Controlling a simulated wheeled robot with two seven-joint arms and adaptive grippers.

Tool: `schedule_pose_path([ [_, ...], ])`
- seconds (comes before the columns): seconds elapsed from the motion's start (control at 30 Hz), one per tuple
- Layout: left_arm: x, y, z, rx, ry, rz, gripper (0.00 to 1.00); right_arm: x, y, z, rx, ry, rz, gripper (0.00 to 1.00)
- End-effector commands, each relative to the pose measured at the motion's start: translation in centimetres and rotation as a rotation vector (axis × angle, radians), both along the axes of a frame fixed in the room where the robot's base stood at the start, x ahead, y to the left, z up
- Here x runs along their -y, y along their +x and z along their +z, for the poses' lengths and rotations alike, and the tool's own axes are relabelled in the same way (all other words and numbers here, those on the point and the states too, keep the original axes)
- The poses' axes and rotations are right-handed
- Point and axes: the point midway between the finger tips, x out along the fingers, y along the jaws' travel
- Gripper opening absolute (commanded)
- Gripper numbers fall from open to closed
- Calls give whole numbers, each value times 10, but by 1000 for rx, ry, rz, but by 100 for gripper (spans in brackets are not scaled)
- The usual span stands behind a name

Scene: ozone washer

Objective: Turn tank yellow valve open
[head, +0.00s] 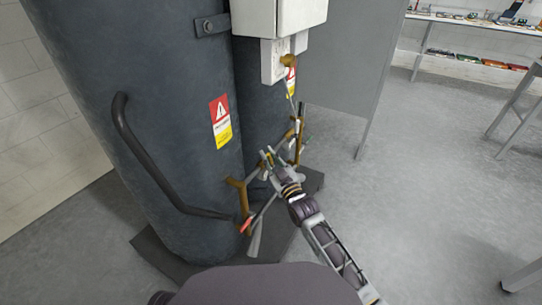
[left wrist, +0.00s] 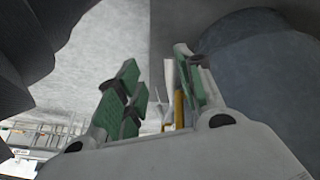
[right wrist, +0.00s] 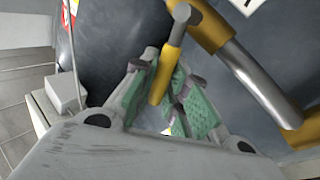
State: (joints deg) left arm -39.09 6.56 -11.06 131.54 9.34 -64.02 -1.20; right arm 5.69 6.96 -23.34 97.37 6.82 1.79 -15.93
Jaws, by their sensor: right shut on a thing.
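The yellow valve handle (right wrist: 170,62) is a yellow lever with a grey end, seen in the right wrist view between the green finger pads. My right gripper (right wrist: 165,108) is shut on it; in the head view this gripper (head: 269,160) is at the pipes in front of the dark tank (head: 170,110). The fingers hide part of the valve there. My left gripper (left wrist: 158,92) is open in the left wrist view, with its green pads apart. A thin yellow strip shows beside its right pad; I cannot tell what it belongs to. The left gripper is not clear in the head view.
Brass piping (head: 240,193) with a red-handled valve (head: 246,224) is at the tank's lower front. More brass piping (head: 299,130) stands behind my right gripper. A white box (head: 278,17) hangs above. The grey floor (head: 400,220) to the right is clear.

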Motion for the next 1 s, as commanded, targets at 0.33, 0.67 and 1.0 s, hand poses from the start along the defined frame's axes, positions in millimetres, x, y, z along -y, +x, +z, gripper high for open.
schedule_pose_path([
  [0.33,4,3,-13,24,-23,8,37,-7,-9,-6,161,-106,1,0],
  [0.67,4,-6,-25,12,-26,11,37,-8,-12,-7,210,-138,1,0],
  [1.0,3,-1,-21,24,-26,11,37,-8,-12,-7,209,-139,0,20],
])
